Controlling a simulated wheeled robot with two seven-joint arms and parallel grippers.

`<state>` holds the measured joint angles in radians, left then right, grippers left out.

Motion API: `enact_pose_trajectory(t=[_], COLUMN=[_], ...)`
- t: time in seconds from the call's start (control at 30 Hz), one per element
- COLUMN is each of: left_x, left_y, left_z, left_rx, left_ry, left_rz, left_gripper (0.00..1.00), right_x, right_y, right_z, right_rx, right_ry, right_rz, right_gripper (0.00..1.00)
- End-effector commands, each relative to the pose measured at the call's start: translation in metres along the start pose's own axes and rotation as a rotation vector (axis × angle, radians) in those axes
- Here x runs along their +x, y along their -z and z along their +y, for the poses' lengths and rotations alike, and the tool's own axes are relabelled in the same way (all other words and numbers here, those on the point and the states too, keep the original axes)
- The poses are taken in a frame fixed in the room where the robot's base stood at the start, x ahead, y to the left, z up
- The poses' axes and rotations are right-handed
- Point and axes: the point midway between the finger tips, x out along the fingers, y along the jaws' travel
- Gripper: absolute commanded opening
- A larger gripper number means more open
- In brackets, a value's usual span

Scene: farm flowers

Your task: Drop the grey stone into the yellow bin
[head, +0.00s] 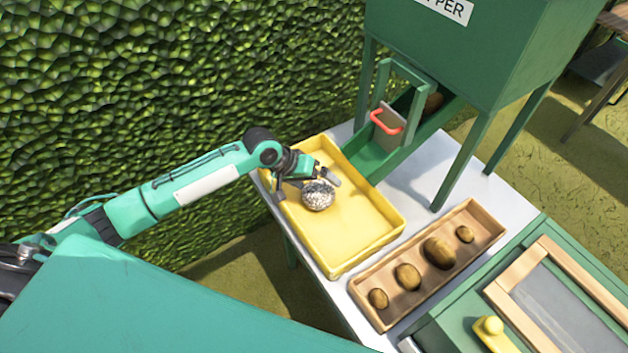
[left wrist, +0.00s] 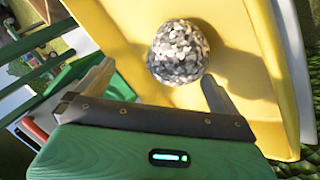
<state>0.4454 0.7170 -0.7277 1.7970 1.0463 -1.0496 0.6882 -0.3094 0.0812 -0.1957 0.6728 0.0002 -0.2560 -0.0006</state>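The grey stone (head: 318,196) is speckled and rounded, and it is inside the yellow bin (head: 362,242), a shallow tray on the table. It also shows in the left wrist view (left wrist: 178,52) against the yellow floor of the bin, just beyond my fingertips. I cannot tell for sure whether it touches that floor. My left gripper (head: 307,186) is over the far left part of the bin, with its fingers spread wide and the stone not clamped between them. My right gripper is not in view.
A wooden tray (head: 405,307) with several brown potato-like lumps stands beside the bin. A green hopper (head: 470,50) with a chute (head: 378,160) and red handle (head: 387,119) rises behind. A green box with a wooden frame (head: 560,290) is at right. A hedge (head: 150,80) borders the left.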

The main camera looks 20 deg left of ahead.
Motion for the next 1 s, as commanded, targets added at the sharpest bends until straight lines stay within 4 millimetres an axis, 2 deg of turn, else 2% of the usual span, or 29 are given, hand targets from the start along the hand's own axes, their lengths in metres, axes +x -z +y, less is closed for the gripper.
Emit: enact_pose_trajectory(t=[0.13, 0.27, 0.7, 0.83, 1.0], left_x=[-0.001, -0.015, -0.111, -0.128, -0.137], left_y=[-0.002, -0.001, 0.000, 0.000, 0.000], left_z=[-0.001, -0.001, -0.002, -0.002, -0.001], left_rx=[-0.001, 0.000, 0.001, 0.000, 0.000], left_ry=[0.000, 0.001, 0.002, 0.001, 0.000], left_rz=[-0.004, -0.002, 0.001, 0.000, -0.001], left_gripper=[0.98, 0.98, 0.98, 0.98, 0.98], right_x=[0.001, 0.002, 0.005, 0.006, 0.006], right_y=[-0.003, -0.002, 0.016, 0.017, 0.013], right_z=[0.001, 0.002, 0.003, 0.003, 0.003], right_rx=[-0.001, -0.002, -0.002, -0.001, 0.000], right_ry=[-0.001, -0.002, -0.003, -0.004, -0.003], right_rz=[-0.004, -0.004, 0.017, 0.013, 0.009], right_gripper=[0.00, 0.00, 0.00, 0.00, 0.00])
